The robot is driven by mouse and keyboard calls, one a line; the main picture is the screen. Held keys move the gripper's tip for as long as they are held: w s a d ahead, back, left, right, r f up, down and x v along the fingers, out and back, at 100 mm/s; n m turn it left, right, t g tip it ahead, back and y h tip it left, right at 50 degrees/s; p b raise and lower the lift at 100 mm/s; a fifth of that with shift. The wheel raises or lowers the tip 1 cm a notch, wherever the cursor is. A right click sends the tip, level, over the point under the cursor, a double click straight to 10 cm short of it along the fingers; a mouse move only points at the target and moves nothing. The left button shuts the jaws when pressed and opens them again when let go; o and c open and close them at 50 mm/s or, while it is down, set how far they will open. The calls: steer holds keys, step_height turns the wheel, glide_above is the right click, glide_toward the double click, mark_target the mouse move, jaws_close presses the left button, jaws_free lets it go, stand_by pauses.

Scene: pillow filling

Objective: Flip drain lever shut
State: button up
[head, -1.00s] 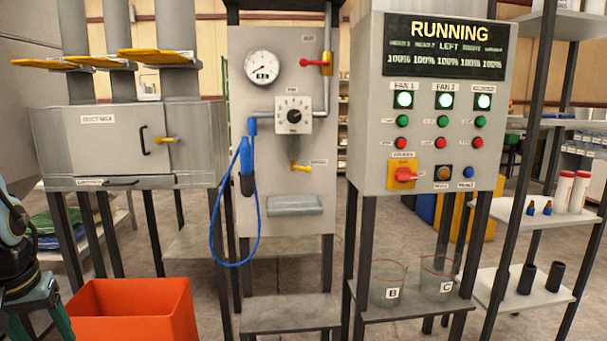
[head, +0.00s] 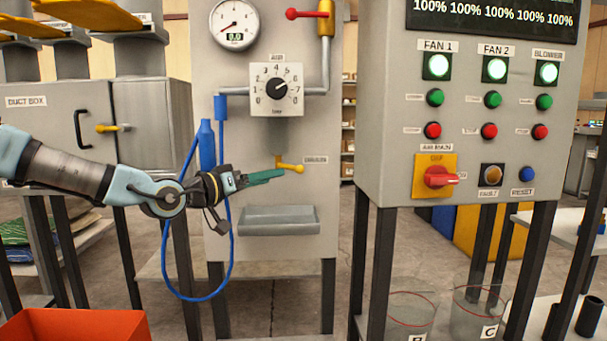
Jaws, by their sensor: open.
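The yellow drain lever (head: 290,167) sits on the grey panel, left of a small label, above a grey drip tray (head: 279,220). It points sideways and a little down to the right from its pivot. My gripper (head: 281,174) reaches in from the left, its green fingers at or just in front of the lever's left part. The fingers look close together edge-on, and the gap between them is hidden. I cannot tell whether they touch the lever.
A blue hose and nozzle (head: 207,143) hang just behind my wrist. Above are the dial knob (head: 277,88), a gauge (head: 233,24) and a red-handled valve (head: 308,14). The control cabinet (head: 385,120) stands to the right. An orange bin (head: 75,326) is at lower left.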

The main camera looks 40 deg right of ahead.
mark_target(296, 171)
steer(key=d+p, duration=0.1)
steer(key=d, duration=0.9)
steer(key=shift+d, duration=0.35)
steer(key=shift+r, duration=0.1)
jaws_close()
